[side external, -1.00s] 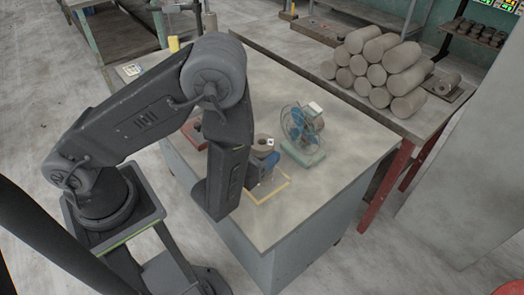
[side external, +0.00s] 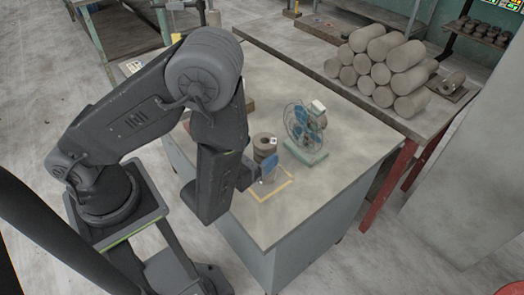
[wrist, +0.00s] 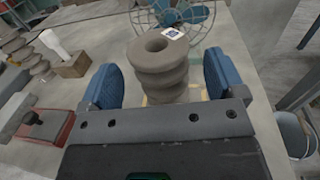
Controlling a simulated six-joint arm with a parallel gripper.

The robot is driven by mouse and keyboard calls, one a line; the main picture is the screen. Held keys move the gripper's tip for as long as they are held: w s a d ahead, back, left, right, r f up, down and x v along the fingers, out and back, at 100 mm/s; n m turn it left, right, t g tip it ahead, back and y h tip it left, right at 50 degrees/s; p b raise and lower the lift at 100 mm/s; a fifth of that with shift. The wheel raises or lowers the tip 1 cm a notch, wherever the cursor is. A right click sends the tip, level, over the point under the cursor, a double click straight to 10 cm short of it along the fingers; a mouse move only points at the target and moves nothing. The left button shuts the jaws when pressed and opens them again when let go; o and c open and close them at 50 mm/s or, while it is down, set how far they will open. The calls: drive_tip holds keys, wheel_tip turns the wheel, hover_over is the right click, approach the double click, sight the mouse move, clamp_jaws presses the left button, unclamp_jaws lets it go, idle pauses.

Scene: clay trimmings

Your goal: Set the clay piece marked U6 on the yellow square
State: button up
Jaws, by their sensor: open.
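The brown clay piece (side external: 263,148) is a ribbed, spool-like upright cylinder with a hole in its top. It carries a small white tag whose marking is too small to read. The yellow square (side external: 288,184) is an outline on the table. The piece stands at its back part; a blue finger hides the base, so I cannot tell whether it is fully inside. My gripper (side external: 256,174) is open, low beside the piece. In the wrist view the clay piece (wrist: 160,70) is ahead, between the two spread blue fingers, with gaps on both sides and bits of yellow at its base.
A blue fan (side external: 303,125) on a green base stands just behind the piece. Stacked clay cylinders (side external: 380,68) lie on the back bench. The table's right part is clear.

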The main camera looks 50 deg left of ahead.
wheel_tip(320, 180, up, 5)
drive_tip(key=shift+r, duration=0.15)
drive_tip(key=s+a+r+n+g+y, duration=0.3)
drive_tip(key=s+a+n+g+y, duration=0.3)
drive_tip(key=n, duration=0.5)
drive_tip(key=s+a+r+n+g+y, duration=0.2)
drive_tip(key=s+a+n+g+y, duration=0.25)
drive_tip(key=a+n+g, duration=0.45)
drive_tip(key=s+d+r+n+t+h, duration=0.1)
drive_tip(key=d+r+n+t+h, duration=0.1)
drive_tip(key=d+r+n+h, duration=0.7)
drive_tip(key=d+n+h, duration=0.2)
drive_tip(key=n+h, duration=0.1)
drive_tip(key=n, duration=0.2)
drive_tip(key=shift+s+r+n+t+h, duration=0.3)
drive_tip(key=shift+r+t+h, duration=0.05)
drive_tip(key=shift+r+t, duration=0.05)
